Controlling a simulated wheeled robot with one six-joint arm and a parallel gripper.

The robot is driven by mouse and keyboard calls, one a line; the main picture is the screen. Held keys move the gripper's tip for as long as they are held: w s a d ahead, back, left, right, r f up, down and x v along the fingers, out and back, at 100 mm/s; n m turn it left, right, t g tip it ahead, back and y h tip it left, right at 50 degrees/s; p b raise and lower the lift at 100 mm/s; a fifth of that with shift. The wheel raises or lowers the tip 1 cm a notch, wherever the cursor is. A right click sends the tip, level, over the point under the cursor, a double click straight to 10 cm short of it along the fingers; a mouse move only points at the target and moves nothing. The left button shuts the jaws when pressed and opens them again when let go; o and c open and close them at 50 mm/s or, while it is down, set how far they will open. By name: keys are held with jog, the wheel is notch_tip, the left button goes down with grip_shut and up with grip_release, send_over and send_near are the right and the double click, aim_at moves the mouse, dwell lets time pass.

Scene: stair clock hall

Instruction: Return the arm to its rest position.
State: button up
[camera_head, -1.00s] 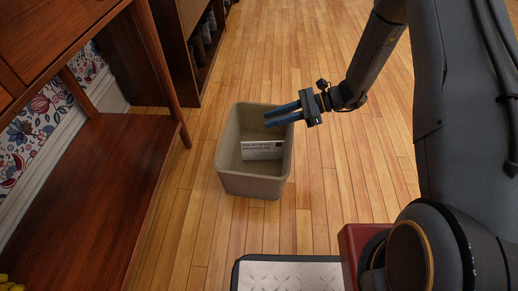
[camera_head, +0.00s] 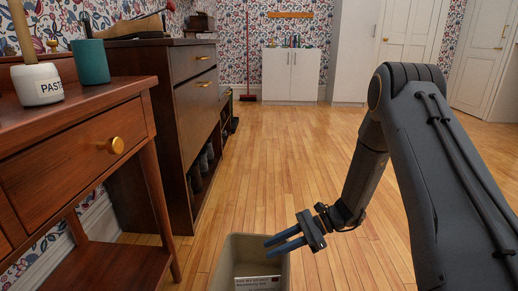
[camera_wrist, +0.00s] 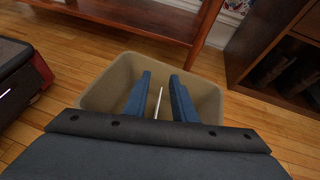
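My gripper (camera_head: 286,242) reaches out from the right in the head view, its two blue fingers apart with nothing between them that I can see. It is above a beige bin (camera_head: 232,262) that stands on the floor. In the wrist view the fingers of my gripper (camera_wrist: 160,85) point down over the bin (camera_wrist: 98,92) and stand open. A white box with printed text (camera_head: 258,283) is inside the bin. In the wrist view it shows as a thin pale edge (camera_wrist: 158,103) between the fingers, lower down.
A wooden desk (camera_head: 75,130) with a white paste pot (camera_head: 40,84) and a green cup (camera_head: 90,62) is at the left. A dark cabinet (camera_head: 192,95) stands behind it. White cupboards (camera_head: 291,73) line the far wall. The wooden floor (camera_head: 270,150) between is clear.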

jog(key=s+a+r+n+g+h+p, duration=0.1)
jog(key=s+a+r+n+h, duration=0.3)
jog(key=s+r+n, duration=0.35)
jog(key=s+a+r+n+g+h+p, duration=0.1)
jog(key=s+a+r+n+g+h, duration=0.25)
jog(key=s+r, duration=0.6)
jog(key=s+d+r+n+t+h+p, duration=0.3)
jog(key=s+r+n+t, duration=0.4)
jog(key=s+r+n, duration=0.65)
jog(key=d+r+m+h+p, duration=0.1)
jog(key=d+r+m+p, duration=0.3)
jog(key=d+r+p, duration=0.5)
jog(key=s+d+r+m+h+p, duration=0.1)
jog(key=d+r+m+p, duration=0.3)
jog(key=d+r+p, duration=0.6)
jog(key=shift+s+r+m+p, duration=0.3)
jog(key=shift+r+p, duration=3.55)
jog(key=shift+p, duration=5.25)
jog(key=shift+g, duration=0.25)
